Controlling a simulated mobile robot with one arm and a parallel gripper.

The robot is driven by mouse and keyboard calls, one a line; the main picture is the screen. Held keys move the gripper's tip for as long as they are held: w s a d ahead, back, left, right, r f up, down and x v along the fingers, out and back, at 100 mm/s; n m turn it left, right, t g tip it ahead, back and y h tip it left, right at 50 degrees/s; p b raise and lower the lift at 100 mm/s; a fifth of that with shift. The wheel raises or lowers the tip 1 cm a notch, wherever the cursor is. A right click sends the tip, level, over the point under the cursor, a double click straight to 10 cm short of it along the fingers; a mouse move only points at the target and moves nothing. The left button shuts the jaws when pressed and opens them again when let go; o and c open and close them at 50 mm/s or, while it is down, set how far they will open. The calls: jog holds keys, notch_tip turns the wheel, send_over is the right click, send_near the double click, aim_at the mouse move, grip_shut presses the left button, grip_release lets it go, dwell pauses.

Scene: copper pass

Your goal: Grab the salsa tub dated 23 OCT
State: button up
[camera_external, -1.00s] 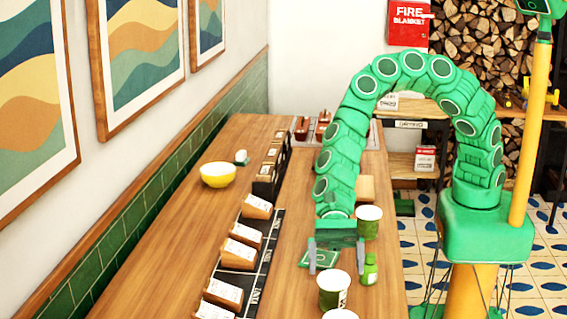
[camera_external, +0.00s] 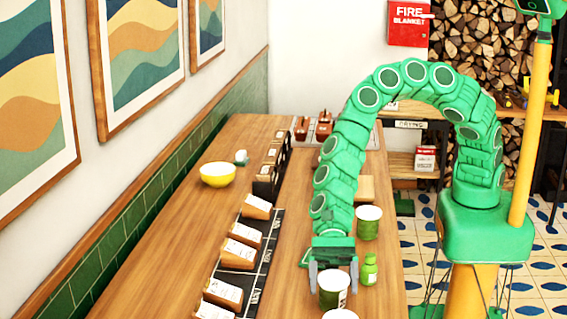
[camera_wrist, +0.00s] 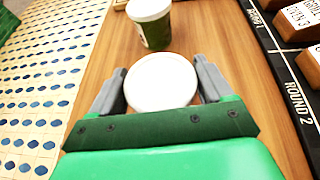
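Three tubs with white lids and green-and-white sides stand on the wooden counter's right side; no date is readable. The middle tub (camera_external: 333,290) stands between the fingers of my gripper (camera_external: 334,280). In the wrist view, this tub's round white lid (camera_wrist: 160,82) fills the space between the spread fingers of my gripper (camera_wrist: 160,88); I cannot tell whether they touch it. A nearer tub (camera_external: 340,315) is cut off at the bottom edge; a tub also shows beyond the fingers in the wrist view (camera_wrist: 150,22). The far tub (camera_external: 368,222) stands behind my gripper.
A green bottle (camera_external: 369,268) stands close to the right of the middle tub. A black mat (camera_external: 262,262) with slanted wooden blocks (camera_external: 240,252) runs along the left. A yellow bowl (camera_external: 217,174) sits further back. The counter between mat and tubs is mostly clear.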

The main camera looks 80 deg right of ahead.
jog(key=c, duration=0.6)
jog(key=shift+r, duration=0.1)
